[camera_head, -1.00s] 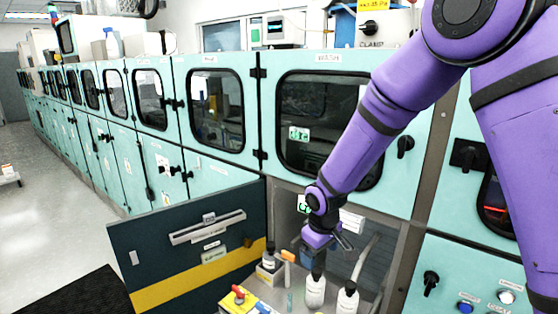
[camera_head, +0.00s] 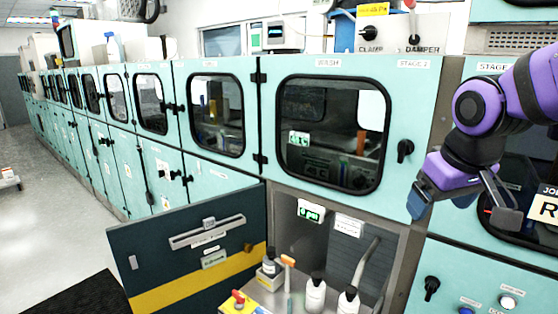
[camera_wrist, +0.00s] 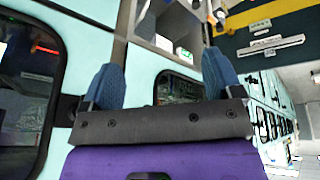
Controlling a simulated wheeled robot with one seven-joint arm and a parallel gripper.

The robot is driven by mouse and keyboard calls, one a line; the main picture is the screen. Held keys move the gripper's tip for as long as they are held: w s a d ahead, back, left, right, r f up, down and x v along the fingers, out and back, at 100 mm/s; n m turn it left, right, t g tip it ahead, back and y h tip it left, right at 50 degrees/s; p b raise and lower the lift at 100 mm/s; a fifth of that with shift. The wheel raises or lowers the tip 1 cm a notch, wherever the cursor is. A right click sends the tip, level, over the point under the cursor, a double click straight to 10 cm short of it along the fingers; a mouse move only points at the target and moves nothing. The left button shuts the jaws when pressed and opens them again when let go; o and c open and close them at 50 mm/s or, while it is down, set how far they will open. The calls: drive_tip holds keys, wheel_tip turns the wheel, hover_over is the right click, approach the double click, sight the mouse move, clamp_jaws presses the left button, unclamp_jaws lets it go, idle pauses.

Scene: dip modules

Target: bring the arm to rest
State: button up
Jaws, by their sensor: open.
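My purple arm is folded at the right of the head view. My gripper (camera_head: 462,202) hangs in front of the right-hand teal cabinet panels, with its fingers apart and nothing between them. In the wrist view my gripper (camera_wrist: 163,82) shows two blue fingertips spread wide, with empty space between. It is apart from the open compartment and its bottles. Part of the cabinet behind my arm is hidden.
An open dark door (camera_head: 190,250) with a yellow stripe juts out at lower left. The open compartment holds white bottles (camera_head: 315,294), an orange-headed hammer (camera_head: 288,262) and a red-and-yellow item (camera_head: 240,299). A window door (camera_head: 333,130) is shut above.

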drive_tip(key=s+d+r+m+t, duration=0.1)
drive_tip(key=s+d+r+m, duration=0.1)
drive_tip(key=s, duration=1)
drive_tip(key=shift+d+r, duration=0.55)
drive_tip(key=shift+d, duration=0.25)
